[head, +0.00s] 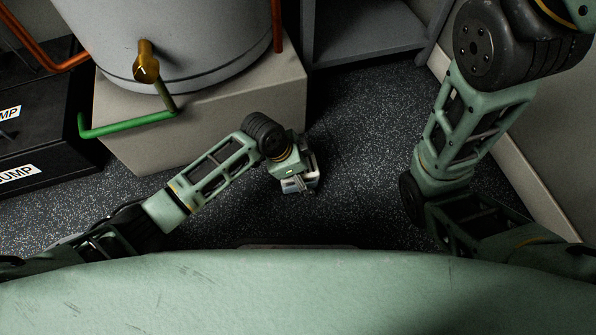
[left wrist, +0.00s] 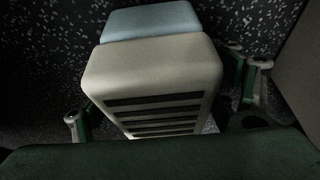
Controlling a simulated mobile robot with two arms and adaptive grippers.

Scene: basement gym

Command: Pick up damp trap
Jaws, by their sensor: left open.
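The damp trap (left wrist: 150,70) is a cream box with dark slots in its side and a pale blue part at its far end. It fills the middle of the left wrist view, over the speckled floor. My left gripper (head: 298,184) points down at it and is open. In the left wrist view, the two fingers of this gripper (left wrist: 165,95) stand on either side of the trap; I cannot tell whether they touch it. In the head view the gripper mostly hides the trap. My right arm shows at the right, its gripper out of view.
A grey tank (head: 190,45) stands on a concrete plinth (head: 210,120) at the back left, with a green pipe (head: 125,124) jutting out. Black pump boxes (head: 35,145) are at the far left. A grey shelf (head: 365,40) stands behind. Dark floor (head: 365,130) lies clear between.

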